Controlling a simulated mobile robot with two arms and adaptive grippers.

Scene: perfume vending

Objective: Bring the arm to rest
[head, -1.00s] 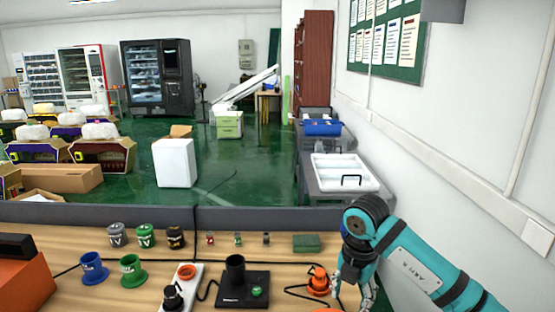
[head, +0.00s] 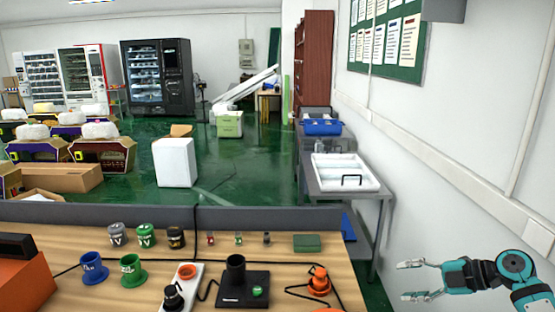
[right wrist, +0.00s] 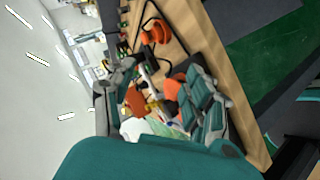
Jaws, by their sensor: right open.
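My right gripper (head: 412,281) is open and empty at the lower right of the head view. It is off the right side of the wooden table (head: 205,262), with its fingers pointing left toward it. In the right wrist view its two fingers (right wrist: 162,75) are spread, with the table and an orange object (right wrist: 155,32) behind them. My left gripper is not in the head view.
The table bears several canisters (head: 146,236), blue (head: 94,269) and green (head: 132,271) cups, a black stand (head: 235,270) and an orange device (head: 319,281). A side table with a white tray (head: 344,172) stands along the white wall (head: 440,190).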

